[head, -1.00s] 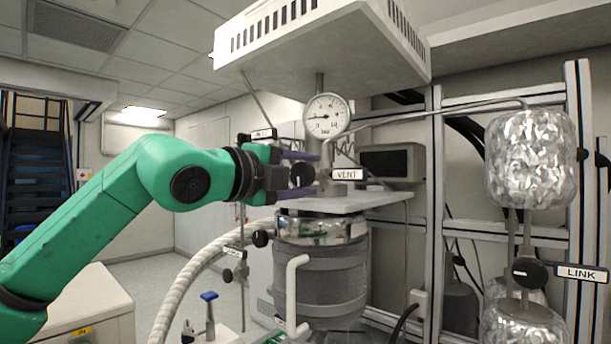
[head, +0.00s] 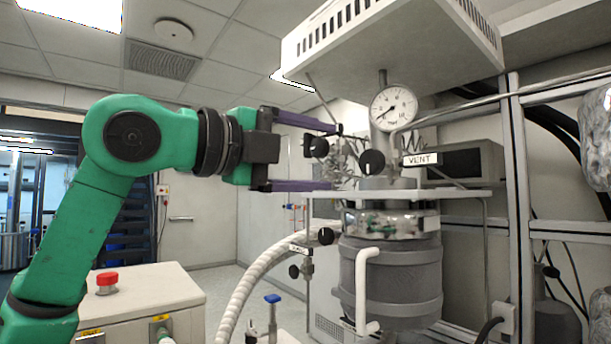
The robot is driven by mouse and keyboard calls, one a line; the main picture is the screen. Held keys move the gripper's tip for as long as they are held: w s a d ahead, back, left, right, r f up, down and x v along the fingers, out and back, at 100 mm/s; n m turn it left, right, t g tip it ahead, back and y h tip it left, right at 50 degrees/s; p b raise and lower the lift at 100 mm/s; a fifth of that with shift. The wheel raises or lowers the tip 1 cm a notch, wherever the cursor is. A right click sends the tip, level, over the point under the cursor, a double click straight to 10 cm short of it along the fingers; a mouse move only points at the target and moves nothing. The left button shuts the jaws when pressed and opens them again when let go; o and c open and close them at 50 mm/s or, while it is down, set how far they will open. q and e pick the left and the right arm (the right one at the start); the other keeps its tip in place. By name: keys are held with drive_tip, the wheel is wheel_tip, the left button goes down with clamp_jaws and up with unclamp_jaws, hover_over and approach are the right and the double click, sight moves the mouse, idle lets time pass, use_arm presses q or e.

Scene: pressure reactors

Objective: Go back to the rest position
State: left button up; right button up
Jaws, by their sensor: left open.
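My left gripper (head: 322,156) is in the head view, with the green arm coming in from the left. The fingertips are to the left of the reactor (head: 392,270), near a black knob (head: 316,147). The VENT valve knob (head: 372,162), with its VENT label (head: 420,160), is further right and apart from the fingers. The pressure gauge (head: 393,108) stands above it. My right gripper is not in view.
A white hood (head: 400,45) hangs above the reactor. A metal frame (head: 520,200) stands at the right. A thick white hose (head: 265,290) curves down left of the reactor. A cream cabinet (head: 150,290) with a red button (head: 107,282) is at lower left, below my arm.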

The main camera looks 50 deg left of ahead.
use_arm(q)
drive_tip(key=shift+s, duration=1)
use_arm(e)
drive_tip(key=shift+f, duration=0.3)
use_arm(q)
drive_tip(key=shift+r, duration=0.1)
